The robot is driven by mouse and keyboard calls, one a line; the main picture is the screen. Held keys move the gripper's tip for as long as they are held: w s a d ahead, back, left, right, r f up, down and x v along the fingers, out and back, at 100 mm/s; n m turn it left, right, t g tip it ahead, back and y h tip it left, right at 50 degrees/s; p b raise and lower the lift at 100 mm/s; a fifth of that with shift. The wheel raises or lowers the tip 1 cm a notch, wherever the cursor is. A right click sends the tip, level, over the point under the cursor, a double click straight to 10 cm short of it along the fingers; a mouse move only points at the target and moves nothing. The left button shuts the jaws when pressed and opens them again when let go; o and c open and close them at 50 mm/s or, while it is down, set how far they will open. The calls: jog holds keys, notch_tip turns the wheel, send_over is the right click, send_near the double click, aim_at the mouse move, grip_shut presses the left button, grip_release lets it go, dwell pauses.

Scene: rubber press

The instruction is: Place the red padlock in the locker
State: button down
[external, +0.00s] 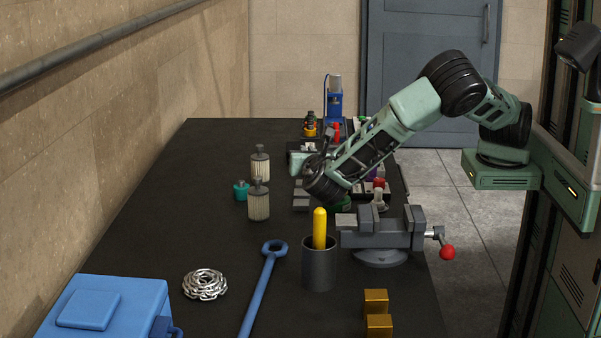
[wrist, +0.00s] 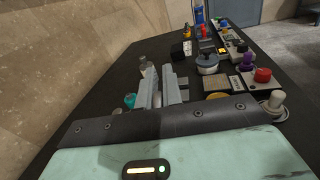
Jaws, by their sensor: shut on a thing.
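My gripper's two grey fingers (wrist: 163,88) are close together in the wrist view, above the dark bench. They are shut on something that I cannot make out. In the external view the wrist hides much of the hand, above the middle of the bench. I cannot clearly identify a red padlock. A red knob-like thing (wrist: 262,75) sits right of the fingers, apart from them. Another small red thing (wrist: 203,31) is farther back. A vented dark cabinet (external: 575,285), possibly the locker, stands at the right edge of the external view.
The bench (external: 222,150) holds pale canisters (external: 258,203), a vise (external: 380,235), a dark cup (external: 319,270) with a yellow rod, gold blocks (external: 378,325), a blue wrench (external: 259,290) and a blue box (external: 105,303). A grey-blue door (external: 430,70) is behind. Its left rear is clear.

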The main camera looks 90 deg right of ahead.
jog(key=s+a+n+t, duration=0.1)
jog(key=s+a, duration=0.1)
jog(key=a, duration=0.3)
jog(key=s+a+n+t+y, duration=0.1)
jog(key=s+a+t, duration=0.1)
jog(key=a, duration=0.4)
jog(key=s+a+n+t, duration=0.2)
jog(key=s+a, duration=0.1)
jog(key=a, duration=0.3)
jog(key=shift+s+a+f, duration=0.25)
jog(key=shift+s, duration=0.1)
jog(key=s+a+n+t+y, duration=0.3)
jog(key=s+a+t, duration=0.1)
jog(key=s+a, duration=0.55)
jog(key=shift+a+f+p, duration=0.25)
jog(key=shift+f+p, duration=0.15)
jog(key=shift+f, duration=1.4)
jog(key=shift+a+f+p, duration=0.25)
jog(key=shift+f+p, duration=0.2)
jog(key=shift+f, duration=1.35)
jog(key=shift+a+f+p, duration=0.25)
jog(key=shift+f+p, duration=0.15)
jog(key=shift+f, duration=1.4)
jog(key=shift+f, duration=0.1)
jog(key=shift+f, duration=0.1)
jog(key=c, duration=1.6)
grip_release()
jog(key=shift+o, duration=0.2)
